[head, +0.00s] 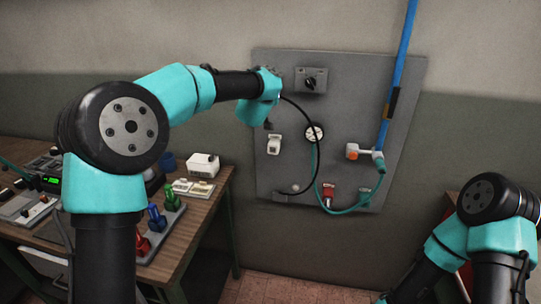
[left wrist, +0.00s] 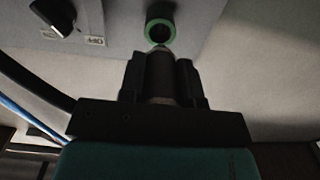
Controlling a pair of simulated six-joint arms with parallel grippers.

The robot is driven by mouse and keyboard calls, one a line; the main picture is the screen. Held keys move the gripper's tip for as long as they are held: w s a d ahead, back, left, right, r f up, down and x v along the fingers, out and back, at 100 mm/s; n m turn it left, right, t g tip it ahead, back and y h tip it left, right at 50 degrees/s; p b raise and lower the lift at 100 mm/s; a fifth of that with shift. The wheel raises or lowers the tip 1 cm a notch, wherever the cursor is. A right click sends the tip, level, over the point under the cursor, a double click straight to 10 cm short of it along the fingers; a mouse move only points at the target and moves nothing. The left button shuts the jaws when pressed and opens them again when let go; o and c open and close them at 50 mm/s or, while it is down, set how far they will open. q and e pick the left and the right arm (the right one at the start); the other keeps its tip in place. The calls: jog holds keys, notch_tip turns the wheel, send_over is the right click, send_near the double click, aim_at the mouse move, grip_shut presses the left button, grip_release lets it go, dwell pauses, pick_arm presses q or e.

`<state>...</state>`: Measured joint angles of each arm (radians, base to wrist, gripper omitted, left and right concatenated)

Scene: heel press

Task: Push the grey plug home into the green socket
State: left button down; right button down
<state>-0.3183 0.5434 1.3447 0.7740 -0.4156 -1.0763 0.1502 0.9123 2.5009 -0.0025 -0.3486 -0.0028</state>
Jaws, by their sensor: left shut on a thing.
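The green socket (left wrist: 160,32) shows in the left wrist view as a green ring with a dark opening, on the grey wall panel. My left gripper (left wrist: 160,66) is shut on the grey plug (left wrist: 159,80), a dark grey cylinder between its two fingers. The plug points at the socket, and its tip lies at the ring's lower edge in the picture; I cannot tell whether it touches or has entered. In the head view, my left arm hides the plug and socket. My right arm is at the lower right, with its gripper out of frame.
The grey panel (head: 345,75) also carries a rotary switch box (head: 311,80), a round gauge (head: 314,132) and a blue pipe (head: 400,60) with a valve. A black cable (head: 313,108) hangs in an arc from near my left gripper. A cluttered wooden bench (head: 190,222) stands at left.

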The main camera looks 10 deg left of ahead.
pick_arm(q)
jog(key=shift+w, duration=0.8)
jog(key=shift+w, duration=1.5)
dwell(1.5)
jog(key=c, duration=0.7)
grip_release()
jog(key=shift+c, duration=0.2)
jog(key=s, duration=1.7)
jog(key=shift+s+a, duration=0.15)
jog(key=shift+a, duration=0.1)
